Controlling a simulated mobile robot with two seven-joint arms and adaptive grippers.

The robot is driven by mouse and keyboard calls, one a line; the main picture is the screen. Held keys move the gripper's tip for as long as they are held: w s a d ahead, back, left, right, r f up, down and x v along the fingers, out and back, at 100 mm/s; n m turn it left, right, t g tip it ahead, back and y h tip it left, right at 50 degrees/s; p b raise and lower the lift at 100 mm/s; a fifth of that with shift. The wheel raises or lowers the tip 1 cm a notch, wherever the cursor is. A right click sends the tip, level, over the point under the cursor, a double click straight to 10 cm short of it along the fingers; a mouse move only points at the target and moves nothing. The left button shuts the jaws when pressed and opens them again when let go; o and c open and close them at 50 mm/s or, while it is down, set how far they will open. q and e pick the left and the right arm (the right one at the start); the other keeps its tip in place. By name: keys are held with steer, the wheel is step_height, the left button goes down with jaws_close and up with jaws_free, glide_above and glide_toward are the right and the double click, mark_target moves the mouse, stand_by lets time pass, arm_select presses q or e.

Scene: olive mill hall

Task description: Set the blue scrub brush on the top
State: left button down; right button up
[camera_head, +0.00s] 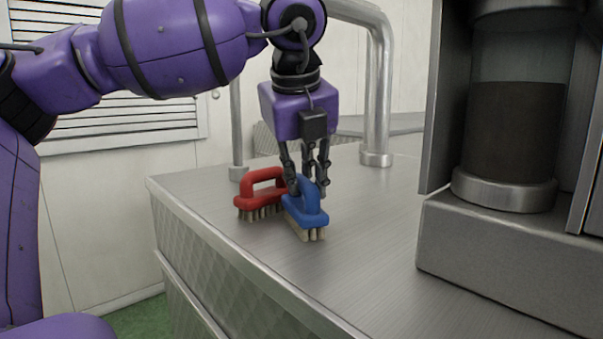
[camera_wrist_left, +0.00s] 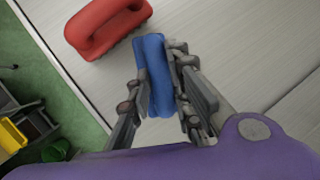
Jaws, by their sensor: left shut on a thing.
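The blue scrub brush (camera_head: 308,218) is at the metal counter top (camera_head: 370,240), bristles down. My left gripper (camera_head: 306,186) comes from above and is shut on its handle. In the left wrist view the blue brush (camera_wrist_left: 153,62) sits between the two fingers of the left gripper (camera_wrist_left: 160,105). Whether its bristles touch the counter or hang just above it, I cannot tell. My right gripper is in neither view.
A red scrub brush (camera_head: 262,193) stands bristles down on the counter, close left of the blue one. A machine with a dark-filled glass cylinder (camera_head: 515,120) stands at the right. A metal pipe (camera_head: 377,90) rises behind.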

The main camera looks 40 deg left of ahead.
arm_select(q)
steer(key=shift+d, duration=0.1)
steer(key=c, duration=1.6)
jaws_free()
steer(key=v, duration=1.2)
steer(key=shift+r, duration=0.1)
